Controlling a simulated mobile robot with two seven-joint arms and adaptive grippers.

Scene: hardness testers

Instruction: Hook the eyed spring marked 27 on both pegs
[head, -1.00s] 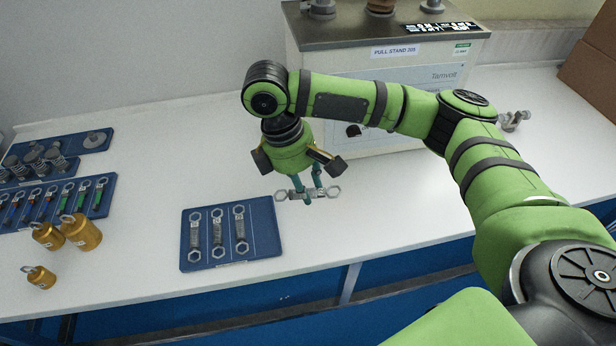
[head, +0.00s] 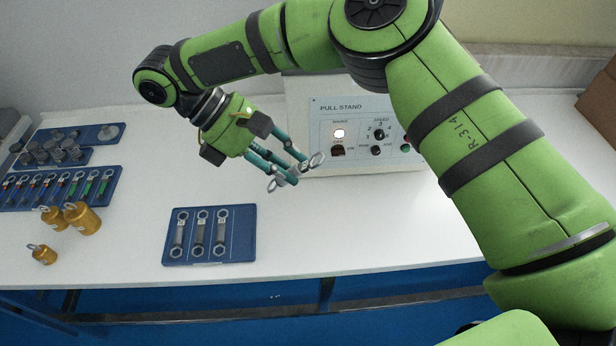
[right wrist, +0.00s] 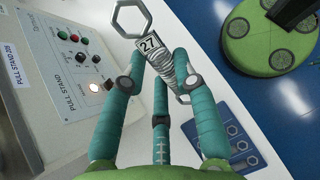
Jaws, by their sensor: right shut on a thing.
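My right gripper (head: 290,172) is shut on the eyed spring marked 27 (head: 317,160) and holds it in front of the pull stand (head: 325,130). In the right wrist view the spring (right wrist: 170,68) lies between the teal fingers of the gripper (right wrist: 160,88). Its white tag reads 27, and one hexagonal eye sticks out past the tag. The other eye is partly hidden behind a finger. My right arm covers the upper part of the stand in the head view, and no pegs are visible. My left gripper is not in view.
A blue tray (head: 210,258) with several eyed springs lies at the front of the white bench (head: 120,262). Brass weights (head: 84,218) and more blue trays (head: 108,200) stand at the left. A cardboard box (head: 600,100) is at the far right.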

